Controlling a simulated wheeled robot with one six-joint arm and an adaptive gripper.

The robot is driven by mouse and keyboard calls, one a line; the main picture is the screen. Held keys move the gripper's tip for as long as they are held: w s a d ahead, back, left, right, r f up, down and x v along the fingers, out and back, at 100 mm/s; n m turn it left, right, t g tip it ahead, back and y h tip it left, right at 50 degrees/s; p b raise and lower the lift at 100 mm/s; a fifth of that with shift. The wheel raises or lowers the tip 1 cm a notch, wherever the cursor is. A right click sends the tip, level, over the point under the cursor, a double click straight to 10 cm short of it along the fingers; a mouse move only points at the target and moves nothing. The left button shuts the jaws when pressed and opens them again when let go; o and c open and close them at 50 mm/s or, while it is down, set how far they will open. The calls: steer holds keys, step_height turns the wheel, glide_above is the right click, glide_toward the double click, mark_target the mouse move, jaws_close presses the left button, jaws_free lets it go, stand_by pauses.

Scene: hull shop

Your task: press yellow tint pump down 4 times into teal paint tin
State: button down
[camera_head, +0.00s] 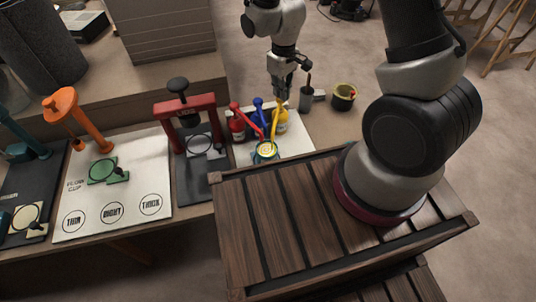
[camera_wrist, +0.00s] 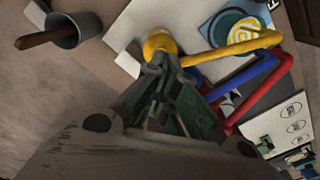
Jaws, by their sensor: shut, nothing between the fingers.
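The yellow tint pump (camera_head: 281,122) stands at the right end of a row of pumps on a white board. Its spout runs forward over the teal paint tin (camera_head: 266,157). Yellow shows inside the tin. My gripper (camera_head: 283,93) is shut and empty, right above the yellow pump's head. In the wrist view the fingertips (camera_wrist: 165,68) are close to the yellow pump's round head (camera_wrist: 158,44); I cannot tell whether they touch it. The spout reaches over the tin (camera_wrist: 212,30) there. The pump's bottle is mostly hidden in the wrist view.
The blue pump (camera_head: 259,117) and red pump (camera_head: 237,124) stand close to the left. A grey cup with a stick (camera_head: 306,98) and a dark pot (camera_head: 343,97) stand at the right. A red press (camera_head: 184,106) stands further left.

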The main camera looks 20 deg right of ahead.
steer(key=shift+f, duration=0.4)
steer(key=shift+r, duration=1.7)
step_height(320, 180, up, 6)
stand_by(0.4)
